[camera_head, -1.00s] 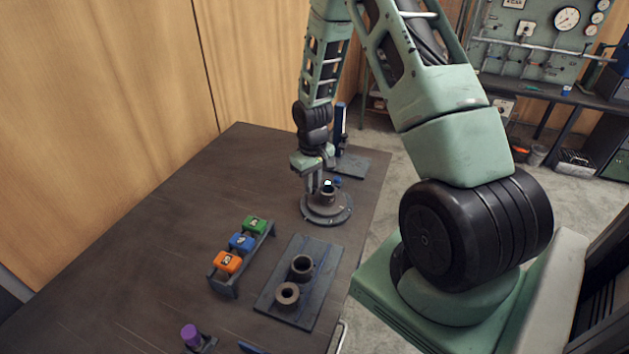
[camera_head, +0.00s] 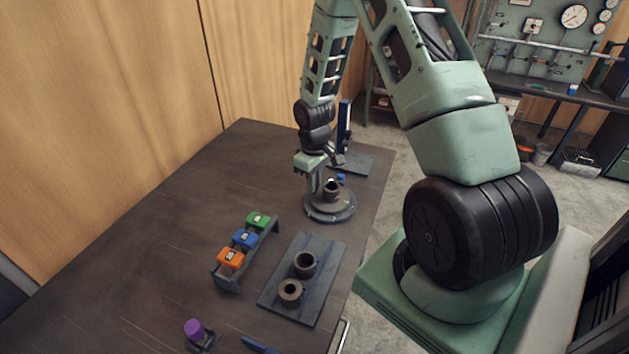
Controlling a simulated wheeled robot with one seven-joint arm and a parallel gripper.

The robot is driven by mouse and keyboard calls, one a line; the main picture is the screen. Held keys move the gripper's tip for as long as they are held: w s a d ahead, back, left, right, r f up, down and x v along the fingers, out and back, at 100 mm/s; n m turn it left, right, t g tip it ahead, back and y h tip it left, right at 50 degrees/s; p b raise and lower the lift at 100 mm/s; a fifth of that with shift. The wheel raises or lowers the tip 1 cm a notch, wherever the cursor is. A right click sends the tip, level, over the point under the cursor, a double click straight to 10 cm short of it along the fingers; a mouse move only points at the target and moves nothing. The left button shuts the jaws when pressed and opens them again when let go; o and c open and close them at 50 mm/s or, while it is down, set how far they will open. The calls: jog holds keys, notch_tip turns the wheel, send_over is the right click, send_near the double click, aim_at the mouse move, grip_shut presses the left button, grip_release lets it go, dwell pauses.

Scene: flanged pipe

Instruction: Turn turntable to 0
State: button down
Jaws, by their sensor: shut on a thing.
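The turntable (camera_head: 330,210) is a dark grey round disc on the table, with a short upright pipe piece (camera_head: 332,190) at its middle. My gripper (camera_head: 327,188) points down over the turntable. It is shut on a part at the turntable's middle, at the upright piece. The fingertips are small in view and partly hidden by the wrist. A small blue part (camera_head: 341,177) shows just behind the upright piece. I cannot read any angle marks on the turntable.
A rack (camera_head: 232,276) holds green, blue and orange blocks. A dark plate (camera_head: 303,312) carries two ring-like pipe parts. A purple-topped item (camera_head: 194,330) stands at the front. A blue upright post (camera_head: 344,122) stands behind my gripper. The table's left side is clear.

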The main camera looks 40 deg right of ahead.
jog(key=c, duration=1.4)
grip_release()
jog(key=shift+o, duration=0.2)
notch_tip(320, 180, up, 18)
jog(key=b, duration=0.1)
jog(key=shift+f+b, duration=0.25)
jog(key=shift+b, duration=0.1)
